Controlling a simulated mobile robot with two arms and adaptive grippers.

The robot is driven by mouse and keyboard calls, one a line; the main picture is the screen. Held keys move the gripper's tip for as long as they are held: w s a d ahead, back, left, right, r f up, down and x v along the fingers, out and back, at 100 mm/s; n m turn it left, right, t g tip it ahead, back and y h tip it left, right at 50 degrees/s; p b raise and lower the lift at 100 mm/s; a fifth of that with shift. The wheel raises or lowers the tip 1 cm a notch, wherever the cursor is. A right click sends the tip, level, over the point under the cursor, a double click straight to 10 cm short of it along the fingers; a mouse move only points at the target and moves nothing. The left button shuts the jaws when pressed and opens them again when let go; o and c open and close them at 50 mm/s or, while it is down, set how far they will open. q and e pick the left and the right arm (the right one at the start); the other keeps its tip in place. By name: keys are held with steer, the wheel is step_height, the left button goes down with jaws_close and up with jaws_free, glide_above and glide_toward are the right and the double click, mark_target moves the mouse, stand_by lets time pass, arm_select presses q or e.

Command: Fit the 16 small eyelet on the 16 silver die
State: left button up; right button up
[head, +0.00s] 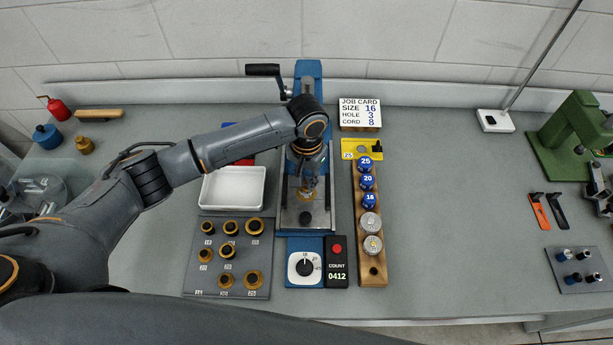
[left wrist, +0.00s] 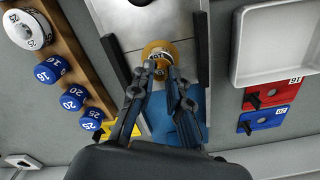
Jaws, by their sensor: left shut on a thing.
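My left gripper (head: 308,188) is inside the blue press (head: 307,75), pointing down above its metal bed. It is shut on a small brass ring-shaped piece (head: 304,196), which I take as the eyelet. In the left wrist view my left gripper (left wrist: 160,72) has its fingertips on this brass piece (left wrist: 158,46), whose marking I cannot read surely. Whether it touches a die beneath is hidden. Two silver dies (head: 371,222) sit in the wooden rack (head: 380,281), below blue dies marked 25, 20 and 16. My right gripper is not in view.
A grey board (head: 240,292) with several brass-and-black pieces lies left of the press dial (head: 304,267). A white tray (head: 233,188) stands beside the press. The job card (head: 360,115) reads size 16, hole 3, cord 8.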

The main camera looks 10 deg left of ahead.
arm_select(q)
steer(key=shift+f, duration=0.55)
stand_by(0.4)
steer(key=o, duration=0.8)
steer(key=shift+r, duration=0.25)
step_height(320, 180, up, 12)
steer(key=shift+f, duration=0.2)
